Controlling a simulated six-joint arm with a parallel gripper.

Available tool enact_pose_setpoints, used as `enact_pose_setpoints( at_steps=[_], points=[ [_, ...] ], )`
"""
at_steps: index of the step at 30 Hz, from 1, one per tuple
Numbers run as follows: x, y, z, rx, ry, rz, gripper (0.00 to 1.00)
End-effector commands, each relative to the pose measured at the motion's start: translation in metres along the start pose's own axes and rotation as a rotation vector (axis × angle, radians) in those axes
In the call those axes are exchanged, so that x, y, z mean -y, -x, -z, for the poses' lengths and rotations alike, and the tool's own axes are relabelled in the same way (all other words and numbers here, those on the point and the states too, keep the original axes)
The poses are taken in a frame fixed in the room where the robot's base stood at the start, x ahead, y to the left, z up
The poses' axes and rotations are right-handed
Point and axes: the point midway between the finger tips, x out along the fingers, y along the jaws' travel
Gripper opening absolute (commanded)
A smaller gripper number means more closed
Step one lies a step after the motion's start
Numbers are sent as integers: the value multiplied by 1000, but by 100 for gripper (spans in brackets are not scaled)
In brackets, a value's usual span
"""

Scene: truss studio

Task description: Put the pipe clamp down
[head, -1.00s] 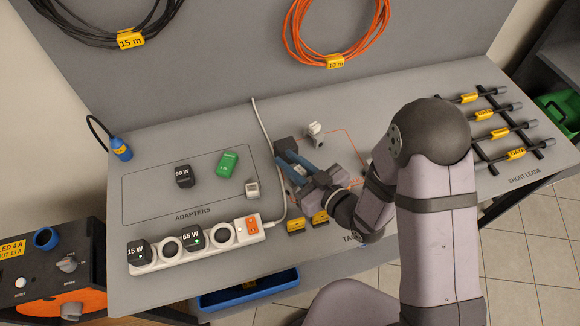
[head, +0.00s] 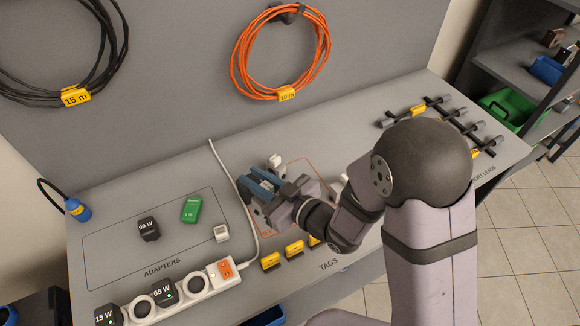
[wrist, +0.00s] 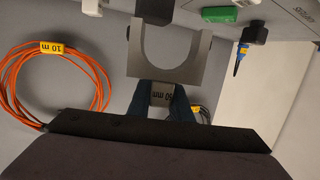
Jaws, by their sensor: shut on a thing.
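The pipe clamp (wrist: 166,75) is a grey U-shaped piece in the wrist view, its open side toward the top of the picture. A label shows on its narrow base, between the blue fingers of my gripper (wrist: 163,100). My gripper is shut on that base. In the head view my gripper (head: 261,183) is over the desk, right of the white cable, close to the orange outline. There the clamp is mostly hidden by the fingers, and I cannot tell whether it touches the desk.
A small white item (head: 277,162) stands just behind my gripper. The power strip (head: 196,287), yellow tags (head: 294,248) and green adapter (head: 191,209) are nearby. Short leads (head: 447,124) lie on a rack at right. An orange coil (head: 282,52) hangs on the back panel.

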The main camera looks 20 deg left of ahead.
Motion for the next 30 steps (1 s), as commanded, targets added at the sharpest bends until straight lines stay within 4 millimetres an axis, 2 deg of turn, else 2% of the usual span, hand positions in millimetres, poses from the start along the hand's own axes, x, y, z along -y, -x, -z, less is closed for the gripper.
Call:
enact_pose_setpoints(
  at_steps=[5,9,12,18,24,30],
  points=[
    [-49,-20,5,-7,-24,-136,0],
    [-107,-35,13,-10,-61,-309,0],
    [-148,-42,19,-9,-89,-442,0],
    [-210,-44,24,-7,-138,-669,0],
    [-255,-41,24,-6,-176,-858,0],
    [-282,-39,18,-5,-204,-1000,0]
  ],
)
